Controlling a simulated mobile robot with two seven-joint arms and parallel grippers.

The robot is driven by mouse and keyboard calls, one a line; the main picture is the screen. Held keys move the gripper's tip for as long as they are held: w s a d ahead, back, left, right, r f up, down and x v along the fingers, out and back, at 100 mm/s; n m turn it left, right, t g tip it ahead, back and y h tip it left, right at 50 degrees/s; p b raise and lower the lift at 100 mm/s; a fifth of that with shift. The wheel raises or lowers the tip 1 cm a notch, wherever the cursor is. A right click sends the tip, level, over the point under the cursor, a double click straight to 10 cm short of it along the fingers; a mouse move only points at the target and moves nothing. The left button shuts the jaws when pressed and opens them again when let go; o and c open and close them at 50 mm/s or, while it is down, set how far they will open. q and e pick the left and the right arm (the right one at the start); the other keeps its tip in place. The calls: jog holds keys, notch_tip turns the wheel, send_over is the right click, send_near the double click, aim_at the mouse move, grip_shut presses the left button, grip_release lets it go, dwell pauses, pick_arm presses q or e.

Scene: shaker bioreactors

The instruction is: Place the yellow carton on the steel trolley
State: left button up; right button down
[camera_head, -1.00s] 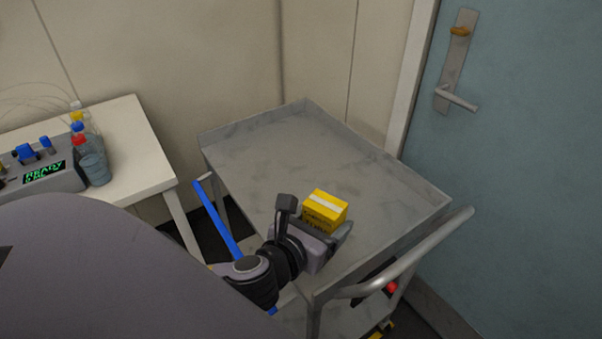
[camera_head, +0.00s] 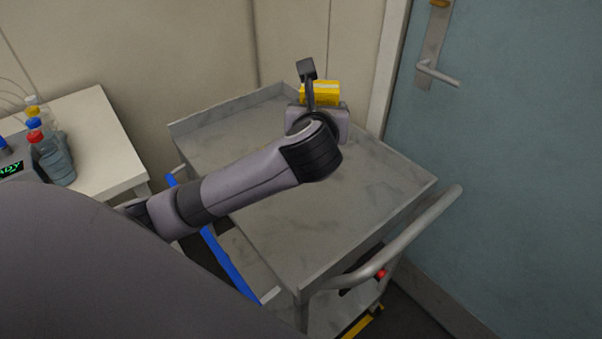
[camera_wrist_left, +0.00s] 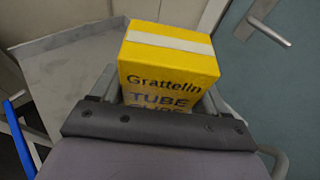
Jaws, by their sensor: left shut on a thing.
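The yellow carton (camera_head: 321,91) has a white strip across its top. In the left wrist view the carton (camera_wrist_left: 169,62) sits between my left gripper's fingers, with dark lettering on its near face. My left gripper (camera_head: 318,101) is shut on it over the far part of the steel trolley (camera_head: 270,225). The trolley has a grey top with a low raised rim. I cannot tell whether the carton touches the trolley top, since the gripper hides its lower part. My right gripper is not in view.
A white table (camera_head: 104,130) at the left holds bottles (camera_head: 52,155) and a device with a green display. The trolley's push handle (camera_head: 420,225) is at the near right. A blue-grey door (camera_head: 520,140) stands at the right. The near trolley top is clear.

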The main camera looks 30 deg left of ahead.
pick_arm(q)
notch_tip(320, 180, down, 17)
jog(key=shift+f+b, duration=0.1)
jog(key=shift+b, duration=1.05)
jog(key=o, duration=1.1)
jog(key=shift+f, duration=0.1)
jog(key=shift+s+d+r, duration=0.1)
jog(key=shift+s+r, duration=0.05)
jog(key=shift+r, duration=0.05)
jog(key=p+v, duration=0.1)
jog(key=v, duration=1)
jog(key=shift+s+d+r, duration=0.1)
jog(key=shift+s, duration=0.15)
